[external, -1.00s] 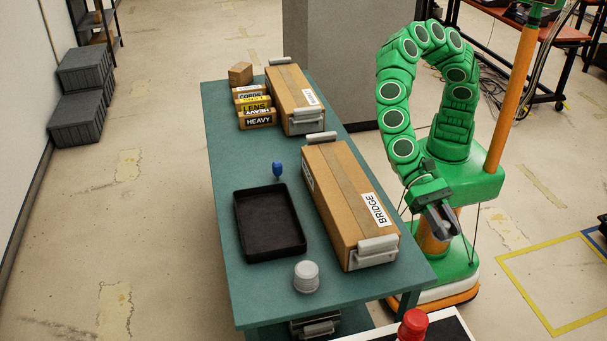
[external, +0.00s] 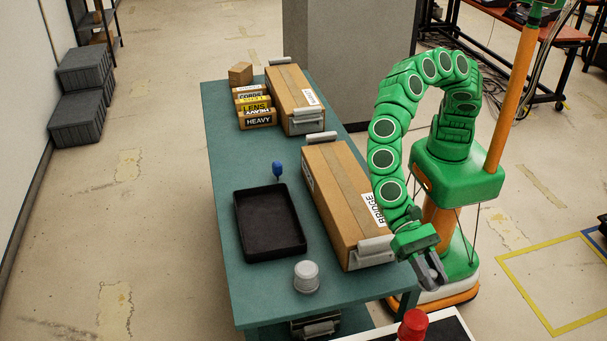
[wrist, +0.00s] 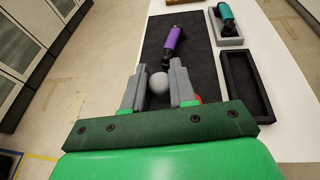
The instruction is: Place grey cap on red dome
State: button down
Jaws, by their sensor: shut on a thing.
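My gripper (external: 434,280) is shut on a small rounded grey cap (wrist: 158,83), which shows between the two grey fingers in the wrist view. In the external view the gripper points down, off the table's front right corner, above and slightly right of the red dome (external: 413,325). The dome stands on the white-edged table at the bottom edge and is partly cut off. In the wrist view only a red sliver (wrist: 197,99) shows beside the right finger. The cap and the dome are apart in the external view.
A light grey ribbed cup-like piece (external: 306,277), a black tray (external: 243,226) and a cardboard box (external: 333,190) sit on the teal table. On the white table lie a purple-handled tool (wrist: 173,43), a teal-handled tool (wrist: 226,17) and an empty black tray (wrist: 236,85).

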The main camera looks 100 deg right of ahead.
send_over(417, 319)
jog(key=shift+s+d+f, duration=0.1)
jog(key=shift+s+f, duration=0.05)
jog(key=shift+f, duration=3.75)
jog(key=c, duration=0.9)
grip_release()
jog(key=shift+f, duration=0.15)
jog(key=shift+v, duration=6)
